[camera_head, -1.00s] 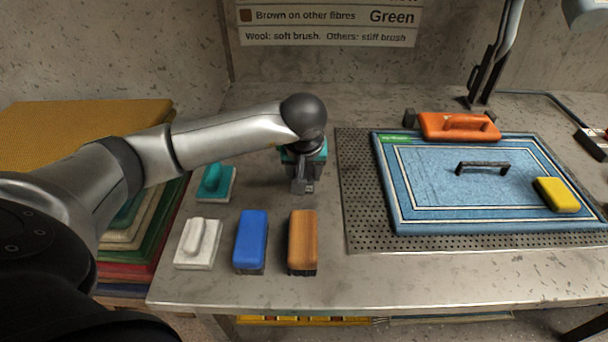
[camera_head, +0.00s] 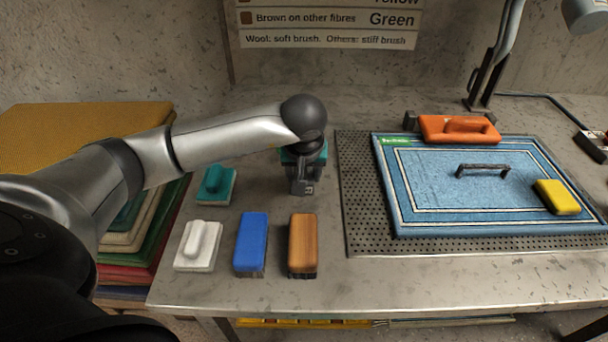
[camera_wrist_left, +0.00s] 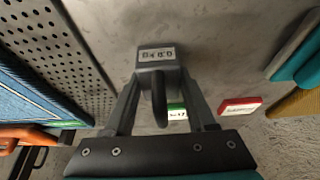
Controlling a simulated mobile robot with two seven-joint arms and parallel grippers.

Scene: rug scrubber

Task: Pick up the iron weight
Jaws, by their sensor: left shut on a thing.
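The iron weight is a dark grey block with a loop handle and a pale label; it shows in the left wrist view (camera_wrist_left: 155,54) between my fingers. In the head view its labelled lower part (camera_head: 303,187) shows beneath my wrist, at the table's middle, left of the perforated plate. My left gripper (camera_head: 303,175) points down over it, and its two fingers (camera_wrist_left: 160,88) are shut on the weight. I cannot tell whether the weight touches the table. My right gripper is not in view.
A teal brush (camera_head: 215,185), a white brush (camera_head: 198,246), a blue brush (camera_head: 251,242) and a brown brush (camera_head: 302,243) stand nearby. Stacked rugs (camera_head: 90,130) are left.

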